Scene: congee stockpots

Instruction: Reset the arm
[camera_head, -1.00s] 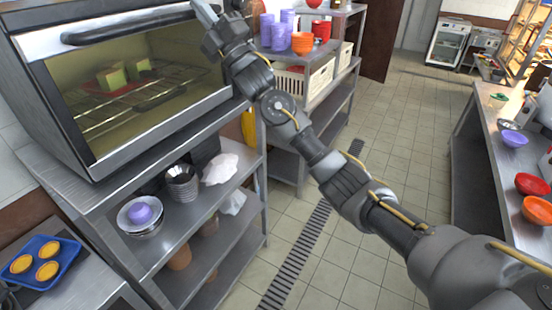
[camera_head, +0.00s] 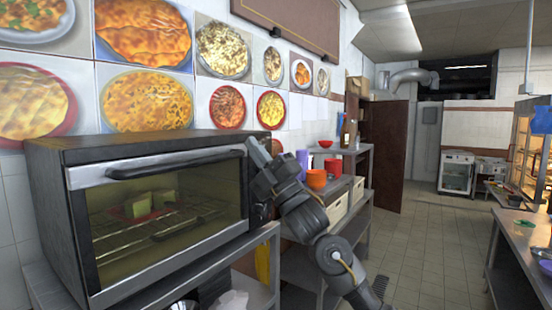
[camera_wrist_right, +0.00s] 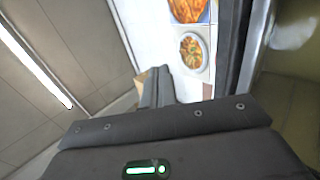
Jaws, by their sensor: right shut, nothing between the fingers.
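My right arm comes in from the lower right in the head view. Its dark gripper (camera_head: 259,153) points up and to the left, at the right front edge of the toaster oven (camera_head: 150,150). The gripper is shut and empty, and its closed fingers (camera_wrist_right: 157,86) also show in the right wrist view. I cannot tell whether it touches the oven. The oven's glass door is closed. Inside, pale green-edged pieces (camera_head: 142,204) lie on a wire rack. My left gripper is not in view.
The oven stands on a metal shelf (camera_head: 262,262). Purple cups (camera_head: 302,157) and an orange container (camera_head: 316,179) stand on a shelf behind my arm. A metal counter (camera_head: 525,245) is at the right. The tiled floor (camera_head: 432,245) between is clear.

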